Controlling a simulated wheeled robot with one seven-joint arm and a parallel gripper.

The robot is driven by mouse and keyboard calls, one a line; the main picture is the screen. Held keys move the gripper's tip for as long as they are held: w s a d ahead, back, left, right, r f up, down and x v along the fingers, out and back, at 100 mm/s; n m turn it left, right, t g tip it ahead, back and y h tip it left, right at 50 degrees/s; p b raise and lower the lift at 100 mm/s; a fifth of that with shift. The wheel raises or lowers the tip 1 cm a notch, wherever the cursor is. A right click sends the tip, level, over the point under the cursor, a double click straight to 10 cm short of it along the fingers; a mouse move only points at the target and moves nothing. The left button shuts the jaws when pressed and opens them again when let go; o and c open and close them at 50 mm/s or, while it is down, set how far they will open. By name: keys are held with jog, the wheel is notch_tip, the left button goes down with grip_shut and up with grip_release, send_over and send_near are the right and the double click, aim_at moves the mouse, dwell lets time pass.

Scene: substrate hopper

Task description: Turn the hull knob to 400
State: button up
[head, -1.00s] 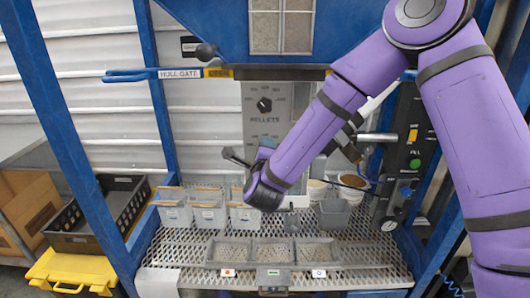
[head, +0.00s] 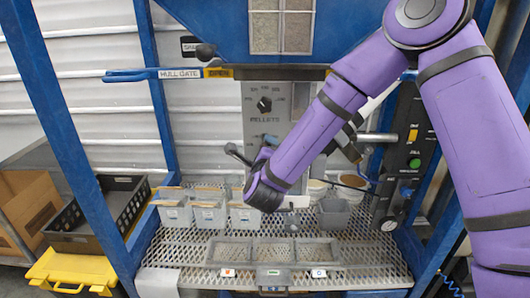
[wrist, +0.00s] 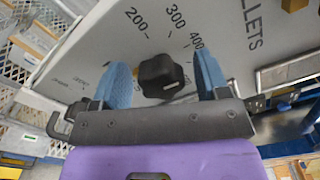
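The dial panel (head: 256,92) stands upright at the back of the rig. In the wrist view a black knob (wrist: 160,77) sits on this panel, with 200, 300 and 400 printed around it. A pale mark shows on its lower right side; which number it points to, I cannot tell. My gripper (wrist: 161,65) is open, one blue finger on each side of the knob with a visible gap to each. The knob's own name is not readable.
An upper black knob (head: 264,104) with the word PELLETS below it sits above my gripper. The hull gate handle (head: 128,75) is at upper left. White bins (head: 208,215) and a grey tray (head: 273,251) stand on the mesh shelf below. A control box (head: 404,150) stands at right.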

jog(key=s, duration=1)
jog(key=shift+s+a, duration=0.15)
jog(key=shift+s, duration=0.25)
jog(key=shift+w+r, duration=0.1)
jog(key=s+d+r+n+g+y, duration=0.1)
jog(key=d+r+n+g+y, duration=0.4)
jog(key=d+r+n, duration=0.9)
jog(key=s+d+r+n+g+h, duration=0.2)
jog(key=s+d+n+g, duration=0.2)
jog(key=s+d, duration=0.3)
jog(key=s+d+r+n+g+h, duration=0.1)
jog(key=s+d+n, duration=0.4)
jog(key=s, duration=1.1)
jog(key=d+g+h, duration=0.1)
jog(key=d+g, duration=0.1)
jog(key=d, duration=0.1)
jog(key=shift+s+d+r+g, duration=0.2)
jog(key=shift+r+g, duration=0.15)
jog(key=shift+g, duration=0.05)
